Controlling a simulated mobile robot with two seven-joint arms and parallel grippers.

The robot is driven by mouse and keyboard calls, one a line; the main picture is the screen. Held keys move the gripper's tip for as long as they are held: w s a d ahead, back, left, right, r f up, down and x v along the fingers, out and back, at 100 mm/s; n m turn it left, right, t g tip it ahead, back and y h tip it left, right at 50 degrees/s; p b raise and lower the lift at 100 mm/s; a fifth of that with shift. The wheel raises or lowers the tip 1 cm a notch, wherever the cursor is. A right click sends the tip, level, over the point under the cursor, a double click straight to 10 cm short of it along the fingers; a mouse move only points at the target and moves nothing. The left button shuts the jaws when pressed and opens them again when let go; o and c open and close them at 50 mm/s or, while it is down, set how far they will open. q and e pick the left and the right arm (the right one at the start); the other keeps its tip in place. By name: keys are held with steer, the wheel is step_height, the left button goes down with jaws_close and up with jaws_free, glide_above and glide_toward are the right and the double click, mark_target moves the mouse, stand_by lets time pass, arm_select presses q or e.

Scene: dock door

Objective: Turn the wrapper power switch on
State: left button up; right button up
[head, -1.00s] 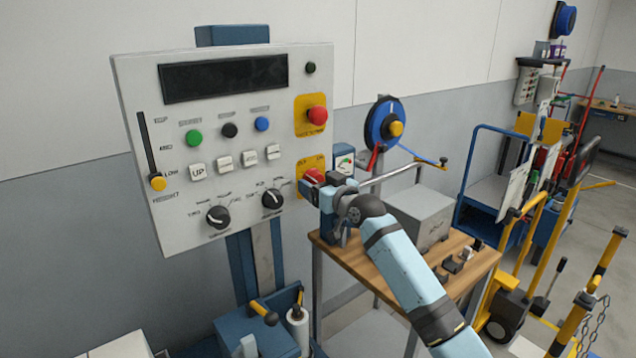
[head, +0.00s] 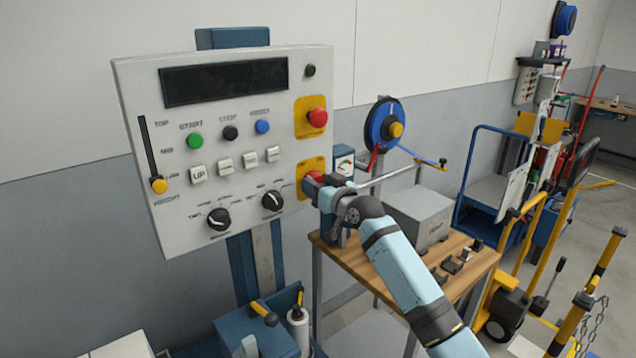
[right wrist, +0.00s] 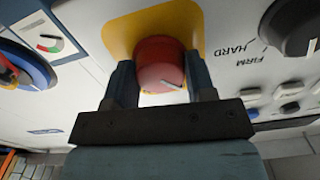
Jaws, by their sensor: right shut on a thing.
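The wrapper control panel (head: 240,95) is a pale upright box with a dark display. The power switch is a red rotary knob (head: 310,183) on a yellow plate (head: 312,164) at the panel's lower right. My right gripper (head: 318,187) is at this knob and partly covers it. In the right wrist view the red knob (right wrist: 160,65) sits between the two fingers (right wrist: 155,82), which are shut on it. A pale mark on the knob's face runs slantwise. My left gripper is not in view.
Above the switch is a red mushroom button (head: 317,118) on a yellow plate. Two black dials (head: 218,218) and several buttons are to the left. A wooden bench (head: 350,262) with a grey box (head: 420,220) stands at right, near a hose reel (head: 385,124).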

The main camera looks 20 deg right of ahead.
steer(key=m+p, duration=1)
steer(key=m, duration=0.6)
steer(key=shift+m, duration=0.5)
steer(key=o, duration=0.9)
steer(key=shift+s, duration=0.1)
steer(key=shift+b+v, duration=0.75)
steer(key=shift+v, duration=6.05)
